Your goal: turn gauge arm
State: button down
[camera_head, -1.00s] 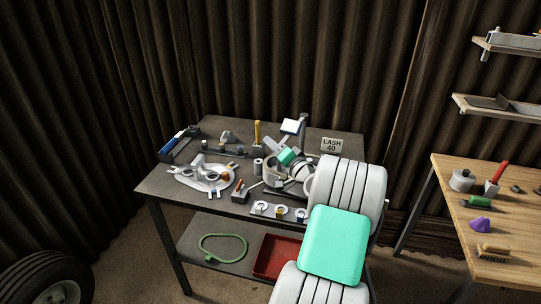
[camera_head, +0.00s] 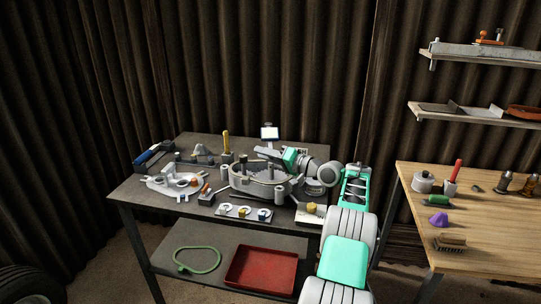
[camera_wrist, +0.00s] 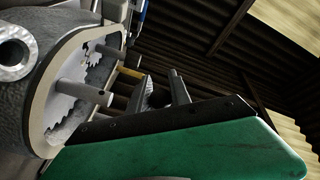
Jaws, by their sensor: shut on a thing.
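The round grey gear housing (camera_head: 262,187) stands on the dark bench, with upright pins rising from it. In the wrist view the housing (camera_wrist: 45,80) fills the left side, with a toothed gear and a pin inside its rim. A small lit gauge display (camera_head: 269,132) stands on a post behind the housing. My gripper (camera_head: 262,154) reaches in from the right over the housing, just in front of the display post. In the wrist view my gripper (camera_wrist: 162,90) is shut on a small part I take for the gauge arm, mostly hidden between the fingers.
A plate with several small rings (camera_head: 243,212) lies in front of the housing. A white fixture (camera_head: 172,186) and a yellow-handled tool (camera_head: 226,143) are to the left. A red tray (camera_head: 262,270) is on the lower shelf. A wooden bench (camera_head: 480,230) stands right.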

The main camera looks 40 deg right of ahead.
jog(key=shift+r, duration=0.5)
jog(key=c, duration=1.6)
grip_release()
jog(key=shift+w, duration=0.1)
jog(key=o, duration=0.3)
jog(key=shift+f, duration=0.1)
jog(key=shift+o, duration=0.5)
jog(key=shift+f, duration=0.15)
